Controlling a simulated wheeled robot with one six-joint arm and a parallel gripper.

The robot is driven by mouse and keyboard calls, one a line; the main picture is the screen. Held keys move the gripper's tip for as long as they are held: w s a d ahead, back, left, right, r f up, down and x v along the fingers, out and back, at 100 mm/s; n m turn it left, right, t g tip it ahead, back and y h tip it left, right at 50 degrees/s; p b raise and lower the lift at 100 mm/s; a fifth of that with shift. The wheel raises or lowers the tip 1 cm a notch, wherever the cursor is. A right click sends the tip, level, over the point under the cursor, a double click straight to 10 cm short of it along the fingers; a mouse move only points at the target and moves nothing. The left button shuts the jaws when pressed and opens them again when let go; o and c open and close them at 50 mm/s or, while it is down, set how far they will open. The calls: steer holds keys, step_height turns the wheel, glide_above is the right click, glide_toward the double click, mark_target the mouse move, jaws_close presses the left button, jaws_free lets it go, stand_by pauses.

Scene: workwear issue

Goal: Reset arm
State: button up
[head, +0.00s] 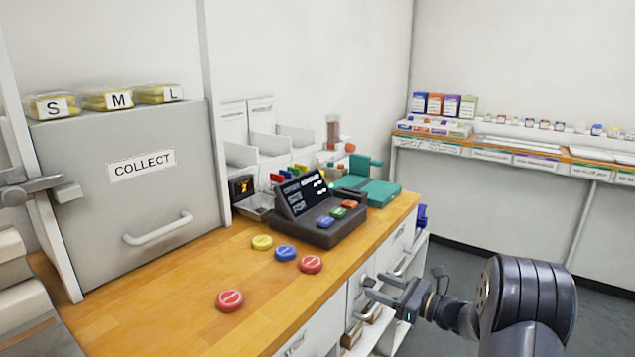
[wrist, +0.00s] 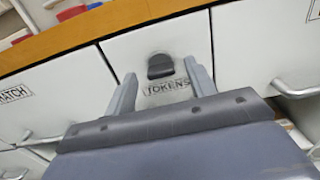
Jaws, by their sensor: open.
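My gripper (head: 388,290) is at the front of the wooden counter, beside the drawer fronts, in the head view. In the wrist view my gripper (wrist: 160,88) has its two fingers apart with nothing between them. Behind the fingers is a white drawer front labelled TOKENS (wrist: 200,50) with a dark pull (wrist: 160,66). The pull appears between the fingertips in the picture; I cannot tell how far off it is. My arm comes in from the lower right of the head view.
The counter (head: 160,310) bears two red tokens (head: 230,300), a blue token (head: 285,253), a yellow token (head: 262,242) and a dark console (head: 315,215). A grey COLLECT cabinet (head: 90,200) stands left. A shelf (head: 520,155) runs along the back right. Floor (head: 455,262) shows between.

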steer(key=shift+x, duration=0.95)
steer(key=shift+d+r+m+p, duration=0.15)
steer(key=shift+m+p, duration=0.15)
steer(key=shift+p, duration=0.3)
steer(key=shift+m+p, duration=0.4)
steer(key=shift+m, duration=0.2)
steer(key=shift+f+b, duration=0.25)
steer(key=shift+b, duration=0.05)
